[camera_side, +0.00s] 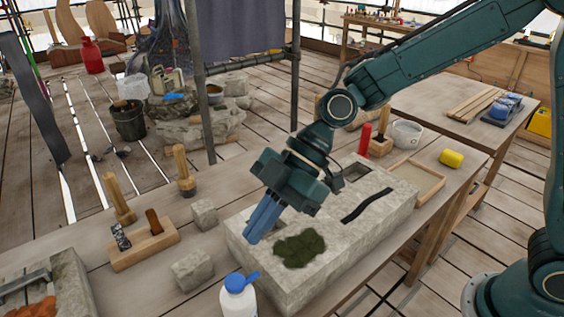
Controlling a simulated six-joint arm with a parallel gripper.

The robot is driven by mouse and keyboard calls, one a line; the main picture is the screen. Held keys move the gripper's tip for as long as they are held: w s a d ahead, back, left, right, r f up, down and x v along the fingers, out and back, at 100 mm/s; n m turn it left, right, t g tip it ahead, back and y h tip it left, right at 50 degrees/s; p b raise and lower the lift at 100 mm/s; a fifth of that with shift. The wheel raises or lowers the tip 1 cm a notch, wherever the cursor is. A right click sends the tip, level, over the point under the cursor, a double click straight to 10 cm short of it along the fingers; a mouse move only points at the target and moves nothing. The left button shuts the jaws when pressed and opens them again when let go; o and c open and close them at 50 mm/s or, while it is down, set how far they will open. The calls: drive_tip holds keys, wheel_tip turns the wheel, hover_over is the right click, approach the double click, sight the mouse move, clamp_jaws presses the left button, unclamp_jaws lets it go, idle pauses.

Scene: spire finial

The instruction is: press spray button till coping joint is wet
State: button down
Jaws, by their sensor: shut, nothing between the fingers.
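My gripper (253,238) is shut and empty, its blue fingers angled down over the left end of a long pale stone block (335,238). The fingertips are just left of a dark green moss patch (299,250) on the block's top; I cannot tell whether they touch the stone. A dark, slightly curved strip (367,205), possibly the coping joint, runs across the top farther right; whether it is wet cannot be told. A white bottle (238,300) with a blue spray head (239,281) stands in front of the block, apart from the fingers, its base cut off.
Two small stone cubes (192,270) (204,214) and a wooden tool holder (144,248) lie left of the block. Mallets (184,170) stand behind. A red cylinder (365,139), white bowl (407,133), shallow tray (417,179) and yellow object (451,159) occupy the bench's right end.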

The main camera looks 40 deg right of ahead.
drive_tip(key=shift+v, duration=2.55)
drive_tip(key=s+d+r+m+t+h, duration=0.1)
drive_tip(key=s+d+m+t+h, duration=0.1)
drive_tip(key=s+d+m, duration=0.3)
drive_tip(key=s+d+r+m+t+h, duration=0.1)
drive_tip(key=s+d+m+h, duration=0.3)
drive_tip(key=d+m, duration=0.3)
drive_tip(key=s+d+r+m+t+h, duration=0.2)
drive_tip(key=s+d+m, duration=0.4)
drive_tip(key=d, duration=0.7)
drive_tip(key=shift+s+t+h, duration=0.3)
drive_tip(key=shift+s+h, duration=0.15)
drive_tip(key=shift+h, duration=0.05)
